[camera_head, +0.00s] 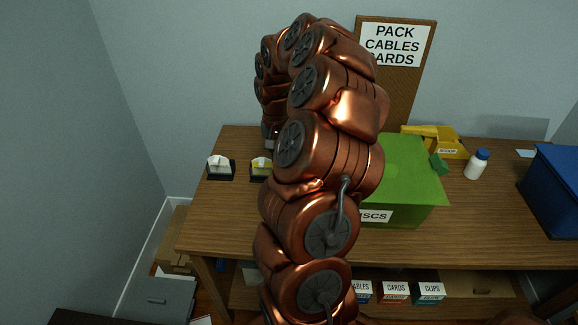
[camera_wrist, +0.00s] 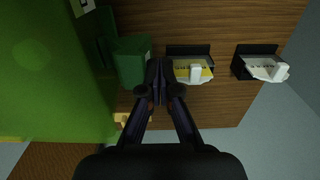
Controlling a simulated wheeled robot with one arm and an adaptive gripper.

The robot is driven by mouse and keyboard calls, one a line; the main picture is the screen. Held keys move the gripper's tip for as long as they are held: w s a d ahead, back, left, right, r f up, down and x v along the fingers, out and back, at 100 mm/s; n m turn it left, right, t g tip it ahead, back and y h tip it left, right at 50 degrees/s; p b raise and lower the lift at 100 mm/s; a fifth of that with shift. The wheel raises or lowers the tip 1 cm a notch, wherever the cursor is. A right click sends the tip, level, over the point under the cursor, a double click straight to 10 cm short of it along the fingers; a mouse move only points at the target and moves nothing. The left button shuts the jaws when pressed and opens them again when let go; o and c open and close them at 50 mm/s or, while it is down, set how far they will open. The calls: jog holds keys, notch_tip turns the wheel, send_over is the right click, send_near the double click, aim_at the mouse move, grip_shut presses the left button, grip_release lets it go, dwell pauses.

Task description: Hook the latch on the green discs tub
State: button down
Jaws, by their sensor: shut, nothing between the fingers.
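The green discs tub (camera_head: 408,165) stands on the table with its flat green top showing. Its white label (camera_head: 376,216) is partly hidden by my arm. A small green block (camera_head: 438,163) sticks out at its right side. In the wrist view the tub (camera_wrist: 45,85) fills the left. A green latch-like block (camera_wrist: 132,62) juts from its side there. My gripper (camera_wrist: 160,68) is shut and empty, its fingertips close beside this block. I cannot tell whether they touch it or whether the latch is hooked. My arm hides the gripper in the head view.
A yellow container (camera_head: 440,143), a white bottle (camera_head: 477,165) and a blue bin (camera_head: 556,190) stand right of the tub. A board (camera_head: 405,90) leans behind.

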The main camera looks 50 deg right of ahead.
jog(key=shift+s+d+r, duration=0.3)
jog(key=shift+s+r, duration=0.1)
jog(key=shift+s+d+r, duration=0.25)
jog(key=shift+s+r, duration=0.2)
jog(key=shift+s+d+r, duration=0.15)
jog(key=shift+s+r, duration=0.05)
jog(key=shift+r, duration=0.05)
jog(key=shift+s+d+r+b, duration=0.15)
jog(key=shift+s+r+b, duration=0.05)
jog(key=shift+b, duration=0.1)
jog(key=shift+r, duration=0.15)
dwell(0.4)
jog(key=shift+w+a+r, duration=0.4)
jog(key=shift+w+r, duration=0.1)
jog(key=shift+w, duration=0.1)
jog(key=shift+w+a+r, duration=0.4)
jog(key=shift+w+r, duration=0.05)
jog(key=shift+w, duration=0.15)
jog(key=shift+r, duration=0.1)
